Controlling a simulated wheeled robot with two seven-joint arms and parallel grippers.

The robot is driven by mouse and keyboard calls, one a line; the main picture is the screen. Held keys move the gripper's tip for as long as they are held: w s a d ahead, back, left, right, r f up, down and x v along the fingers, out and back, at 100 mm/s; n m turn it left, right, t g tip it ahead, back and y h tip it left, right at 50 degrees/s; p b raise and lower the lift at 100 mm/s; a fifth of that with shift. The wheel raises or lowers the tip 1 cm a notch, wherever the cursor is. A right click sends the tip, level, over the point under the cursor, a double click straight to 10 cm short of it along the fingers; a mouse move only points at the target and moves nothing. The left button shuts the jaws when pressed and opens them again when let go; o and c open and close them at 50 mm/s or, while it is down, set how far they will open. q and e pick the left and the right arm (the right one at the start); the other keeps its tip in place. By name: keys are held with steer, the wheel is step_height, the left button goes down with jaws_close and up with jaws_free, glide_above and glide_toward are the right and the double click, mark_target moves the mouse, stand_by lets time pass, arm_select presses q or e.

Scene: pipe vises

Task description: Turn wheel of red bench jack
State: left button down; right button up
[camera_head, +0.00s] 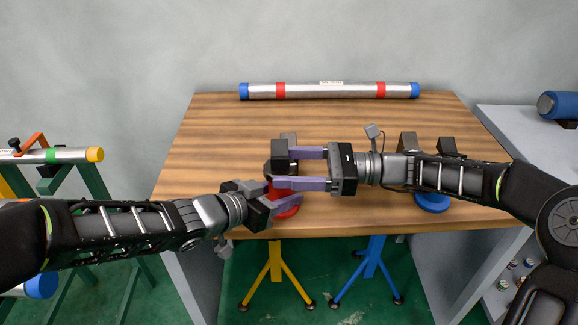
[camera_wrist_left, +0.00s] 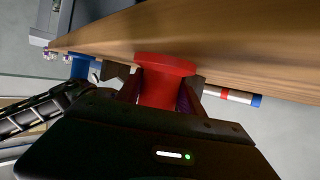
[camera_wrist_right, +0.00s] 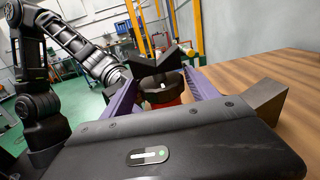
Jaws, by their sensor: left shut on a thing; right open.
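The red bench jack (camera_head: 285,208) stands near the front edge of the wooden table, largely hidden by my grippers in the head view. In the right wrist view its dark V-shaped head (camera_wrist_right: 150,68) and round dark collar (camera_wrist_right: 160,86) sit above a red part. My left gripper (camera_head: 284,193) is low at the jack's front, shut on a red part (camera_wrist_left: 160,85) seen between its fingers in the left wrist view. I cannot tell whether that is the wheel. My right gripper (camera_head: 284,168) is open, its purple fingers on either side of the jack's upper part.
A silver pipe (camera_head: 330,91) with red bands and blue ends lies at the table's back. A blue jack base (camera_head: 432,203) stands under my right forearm. Yellow (camera_head: 274,268) and blue (camera_head: 374,262) stand legs are below the front edge. The table's left part is clear.

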step_height(320, 180, up, 10)
steer(key=shift+r, duration=0.1)
stand_by(0.4)
steer(key=w+d+f+m+t+h, duration=0.45)
steer(key=w+d+t+h, duration=0.2)
steer(key=w+d, duration=0.2)
steer(key=s+d+f+y, duration=0.1)
steer(key=s+f+y, duration=0.1)
steer(key=s, duration=0.4)
steer(key=s+d+f+g+y, duration=0.1)
steer(key=s+f+y, duration=0.2)
steer(key=s, duration=0.4)
steer(key=shift+s+d+f+n, duration=0.15)
steer(key=shift+d+f+n, duration=0.1)
steer(key=shift+f+n, duration=0.25)
steer(key=shift+a, duration=0.15)
